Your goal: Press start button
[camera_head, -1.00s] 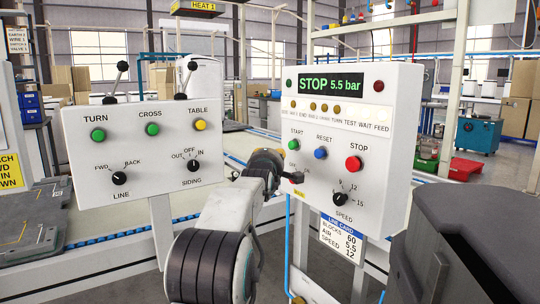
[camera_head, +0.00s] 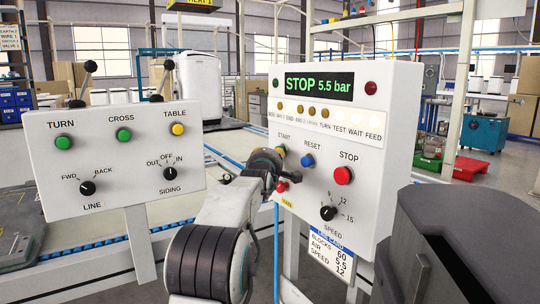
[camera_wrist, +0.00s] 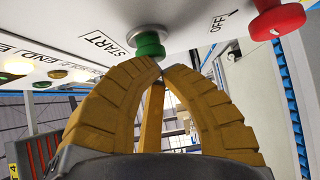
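The green START button (camera_wrist: 150,43) is on the underside-facing white panel in the wrist view, beside its START label. In the head view it is hidden behind my gripper (camera_head: 279,153), just below the word START on the right control panel (camera_head: 390,150). My gripper's yellow fingers (camera_wrist: 160,67) are shut with the tips together and hold nothing. The tips are right at the green button; I cannot tell whether they touch it. The panel display (camera_head: 318,85) reads STOP 5.5 bar.
A red OFF knob (camera_wrist: 277,18) is close to the fingers. On the same panel are a blue RESET button (camera_head: 308,160), a red STOP button (camera_head: 343,175) and a black SPEED dial (camera_head: 328,213). A left panel (camera_head: 115,150) has levers on top.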

